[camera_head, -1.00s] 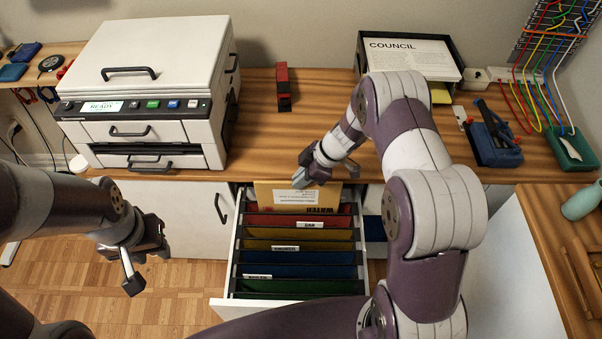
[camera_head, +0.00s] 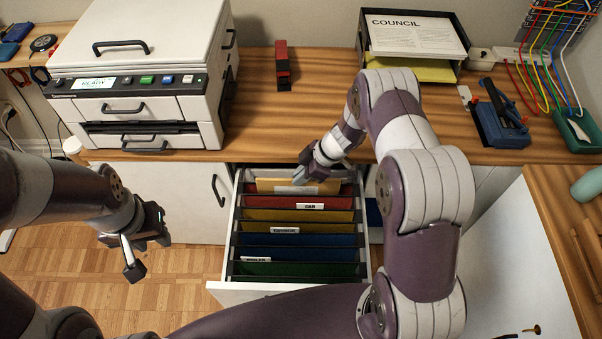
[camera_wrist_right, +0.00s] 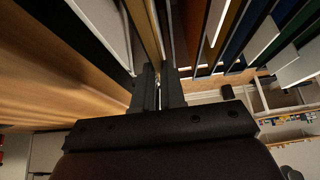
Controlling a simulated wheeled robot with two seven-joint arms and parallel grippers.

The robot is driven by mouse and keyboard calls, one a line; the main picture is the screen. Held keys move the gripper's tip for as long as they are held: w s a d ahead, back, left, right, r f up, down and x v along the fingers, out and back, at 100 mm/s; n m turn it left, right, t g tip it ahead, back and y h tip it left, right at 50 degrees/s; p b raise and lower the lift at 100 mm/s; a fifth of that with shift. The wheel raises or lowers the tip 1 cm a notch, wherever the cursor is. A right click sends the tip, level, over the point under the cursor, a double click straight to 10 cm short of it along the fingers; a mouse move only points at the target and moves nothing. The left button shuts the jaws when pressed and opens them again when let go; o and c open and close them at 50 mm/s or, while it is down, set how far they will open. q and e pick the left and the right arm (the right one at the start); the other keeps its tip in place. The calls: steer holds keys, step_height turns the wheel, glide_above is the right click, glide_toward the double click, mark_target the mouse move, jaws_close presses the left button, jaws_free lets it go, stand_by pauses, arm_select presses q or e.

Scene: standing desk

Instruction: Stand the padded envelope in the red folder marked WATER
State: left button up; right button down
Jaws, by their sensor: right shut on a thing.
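The tan padded envelope (camera_head: 272,184) is at the back of the open drawer, low among the rear folders, with much of it below their tops. My right gripper (camera_head: 303,178) is shut on its top edge; the wrist view shows the jaws (camera_wrist_right: 160,88) closed on a thin tan edge (camera_wrist_right: 146,32). A red folder (camera_head: 346,189) shows beside the envelope at the back; I cannot read a WATER label now, and cannot tell exactly which pocket the envelope is in. My left gripper (camera_head: 143,242) hangs open and empty left of the drawer.
The drawer (camera_head: 232,240) holds several coloured folders with white tabs. My right arm reaches over the desk's front edge.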

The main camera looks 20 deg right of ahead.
steer(key=c, duration=1.1)
jaws_free()
steer(key=shift+r, duration=0.1)
steer(key=p+v, duration=0.2)
steer(key=v, duration=1)
steer(key=shift+d+r, duration=0.1)
steer(key=shift+r, duration=0.2)
